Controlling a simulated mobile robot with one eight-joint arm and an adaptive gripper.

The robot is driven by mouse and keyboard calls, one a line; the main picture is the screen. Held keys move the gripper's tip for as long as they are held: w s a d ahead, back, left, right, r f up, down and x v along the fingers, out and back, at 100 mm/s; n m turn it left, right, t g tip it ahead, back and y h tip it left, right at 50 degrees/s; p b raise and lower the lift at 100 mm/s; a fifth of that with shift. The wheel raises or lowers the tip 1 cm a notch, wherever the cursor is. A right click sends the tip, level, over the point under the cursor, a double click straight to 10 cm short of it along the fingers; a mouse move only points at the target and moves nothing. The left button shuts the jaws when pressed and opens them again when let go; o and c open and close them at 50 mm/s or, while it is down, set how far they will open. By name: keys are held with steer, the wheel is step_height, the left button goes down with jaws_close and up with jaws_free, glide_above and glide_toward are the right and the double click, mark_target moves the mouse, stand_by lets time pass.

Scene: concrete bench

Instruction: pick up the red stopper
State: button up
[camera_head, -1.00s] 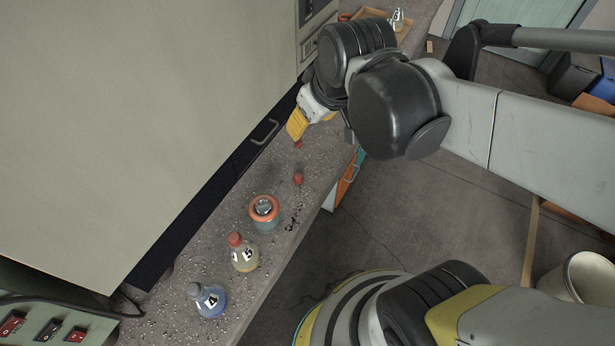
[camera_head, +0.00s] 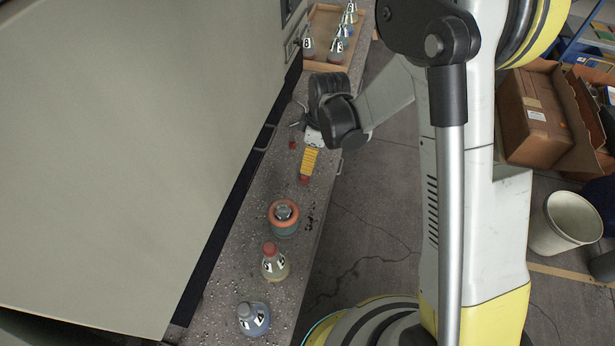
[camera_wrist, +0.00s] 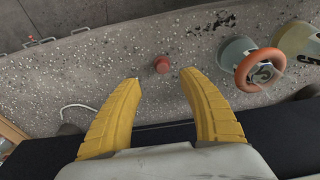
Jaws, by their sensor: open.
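A small red stopper (camera_head: 304,179) lies loose on the speckled concrete bench. In the wrist view this stopper (camera_wrist: 162,64) sits just beyond the gap between my fingertips, closer to the right finger. My gripper (camera_wrist: 160,77) has its two yellow fingers apart with nothing between them.
A teal container with an orange ring (camera_head: 284,216), a red-stoppered yellowish flask (camera_head: 274,263) and a blue flask (camera_head: 253,318) stand nearer on the bench (camera_head: 232,262). A wooden tray (camera_head: 318,65) of flasks is at the back. A large pale cabinet (camera_head: 130,150) borders the left.

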mark_target(304, 175)
steer(key=f, duration=0.1)
steer(key=f+b, duration=0.1)
steer(key=f, duration=0.2)
steer(key=shift+w+a, duration=0.15)
steer(key=shift+a, duration=0.15)
steer(key=f+b, duration=0.1)
steer(key=f, duration=0.1)
steer(key=a+f+b, duration=0.1)
steer(key=f+b, duration=0.1)
steer(key=f, duration=0.1)
steer(key=shift+a, duration=0.1)
steer(key=shift+r, duration=0.15)
steer(key=c, duration=1)
steer(key=shift+o, duration=0.2)
